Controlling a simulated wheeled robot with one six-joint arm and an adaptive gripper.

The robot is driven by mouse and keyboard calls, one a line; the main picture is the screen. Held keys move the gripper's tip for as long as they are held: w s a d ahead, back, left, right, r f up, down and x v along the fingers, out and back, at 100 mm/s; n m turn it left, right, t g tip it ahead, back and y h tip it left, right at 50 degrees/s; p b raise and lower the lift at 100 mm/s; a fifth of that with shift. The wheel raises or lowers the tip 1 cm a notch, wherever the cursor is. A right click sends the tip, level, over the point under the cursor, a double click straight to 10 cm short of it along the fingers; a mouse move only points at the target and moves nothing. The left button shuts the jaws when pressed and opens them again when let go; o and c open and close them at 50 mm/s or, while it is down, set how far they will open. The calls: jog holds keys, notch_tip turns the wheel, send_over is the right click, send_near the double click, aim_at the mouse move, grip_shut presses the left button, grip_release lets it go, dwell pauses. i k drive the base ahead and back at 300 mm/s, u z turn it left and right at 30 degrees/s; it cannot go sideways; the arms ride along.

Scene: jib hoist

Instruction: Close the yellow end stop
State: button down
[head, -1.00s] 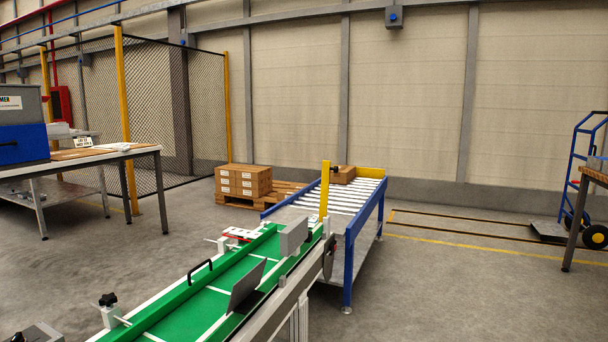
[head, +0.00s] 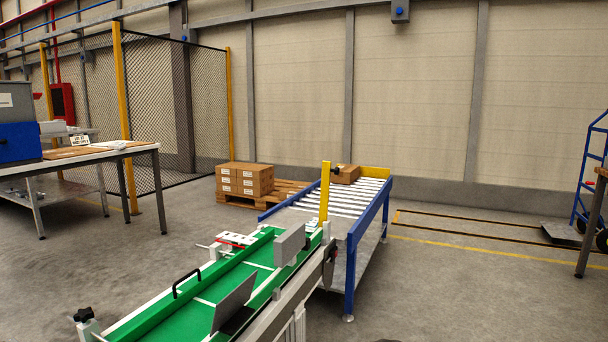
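A yellow upright bar (head: 325,191) stands at the far end of the green belt conveyor (head: 193,318), where it meets the roller conveyor (head: 360,192). A yellow plate (head: 376,173) also lies across the far end of the roller conveyor. From this view I cannot tell for certain which of the two is the end stop. My gripper is not in view.
A brown box (head: 345,174) sits at the rollers' far end. Stacked cartons (head: 244,180) stand on a pallet behind. A workbench (head: 80,160) is at left, and a blue hand truck (head: 588,185) at right. The floor right of the conveyors is clear.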

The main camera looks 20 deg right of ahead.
aim_at(327, 170)
jog(key=z, duration=0.2)
jog(key=i, duration=1.05)
jog(key=z, duration=0.6)
